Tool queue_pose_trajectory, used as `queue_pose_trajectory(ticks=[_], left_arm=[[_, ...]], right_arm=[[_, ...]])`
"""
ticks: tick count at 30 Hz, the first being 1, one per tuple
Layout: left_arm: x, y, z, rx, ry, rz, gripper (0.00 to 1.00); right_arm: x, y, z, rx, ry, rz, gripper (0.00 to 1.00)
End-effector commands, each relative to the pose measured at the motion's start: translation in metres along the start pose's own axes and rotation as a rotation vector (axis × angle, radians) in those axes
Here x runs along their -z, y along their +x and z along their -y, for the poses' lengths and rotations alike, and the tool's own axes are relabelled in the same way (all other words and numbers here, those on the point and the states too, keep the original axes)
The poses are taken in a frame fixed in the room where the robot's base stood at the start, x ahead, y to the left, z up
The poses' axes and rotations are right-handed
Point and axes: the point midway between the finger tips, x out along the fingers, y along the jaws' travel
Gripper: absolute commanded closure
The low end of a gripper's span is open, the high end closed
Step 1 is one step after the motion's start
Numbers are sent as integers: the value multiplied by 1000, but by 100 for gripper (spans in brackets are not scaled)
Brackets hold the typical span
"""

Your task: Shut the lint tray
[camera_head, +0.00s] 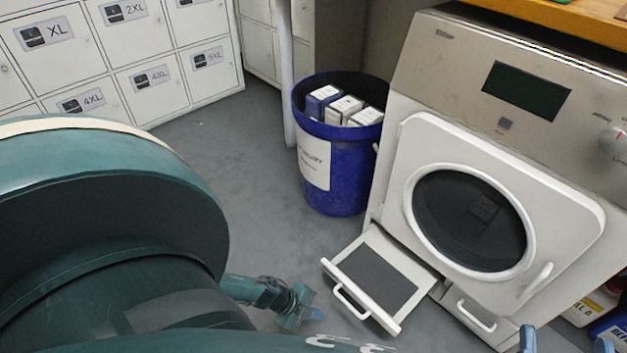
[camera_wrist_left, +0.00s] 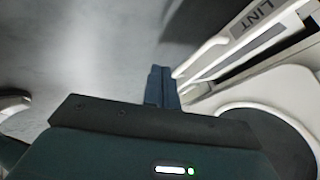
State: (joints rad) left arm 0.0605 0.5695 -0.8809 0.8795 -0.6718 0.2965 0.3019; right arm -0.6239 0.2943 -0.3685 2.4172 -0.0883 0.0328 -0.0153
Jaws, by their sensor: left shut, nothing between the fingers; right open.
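The lint tray (camera_head: 375,279) is pulled out from the bottom of the white dryer (camera_head: 590,200). Its dark grey inside is uncovered and a white bar handle (camera_head: 349,303) is on its front. In the left wrist view, a pale panel with a LINT label (camera_wrist_left: 256,20) shows at the upper right. My left gripper (camera_head: 317,313) is shut and empty, just left of the tray's front; its closed fingers (camera_wrist_left: 160,87) point towards the panel's near end. I cannot tell whether they touch it. My right gripper (camera_head: 566,343) is open, with only its blue fingertips showing at the bottom right.
The dryer's round door (camera_head: 470,220) is closed above the tray. A blue bin (camera_head: 335,180) with several boxes stands left of the dryer. Lockers (camera_head: 130,50) line the back left. Bottles (camera_head: 590,305) stand at the lower right. Grey floor (camera_head: 240,150) is clear between lockers and bin.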

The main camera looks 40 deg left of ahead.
Motion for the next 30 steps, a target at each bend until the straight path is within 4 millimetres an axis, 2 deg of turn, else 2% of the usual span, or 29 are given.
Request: queue_pose_trajectory(ticks=[1, 4, 7, 9, 15, 30], left_arm=[[-2, 19, -2, 2, 1, -2, 100], [-2, 41, -2, 2, 1, -1, 100], [-2, 60, -2, 2, 1, -1, 100], [1, 58, 14, 4, 6, 0, 100], [3, 64, 33, 2, 2, 0, 100], [4, 66, 38, 1, 0, 0, 100]], right_arm=[[-8, -1, 2, 5, 17, -12, 37], [-7, 1, 3, 14, 41, -41, 37], [3, 6, 0, 23, 14, -114, 37], [10, 8, -1, 23, 8, -123, 37], [14, 10, -3, 24, -9, -150, 37], [15, 10, -4, 24, -13, -157, 37]])
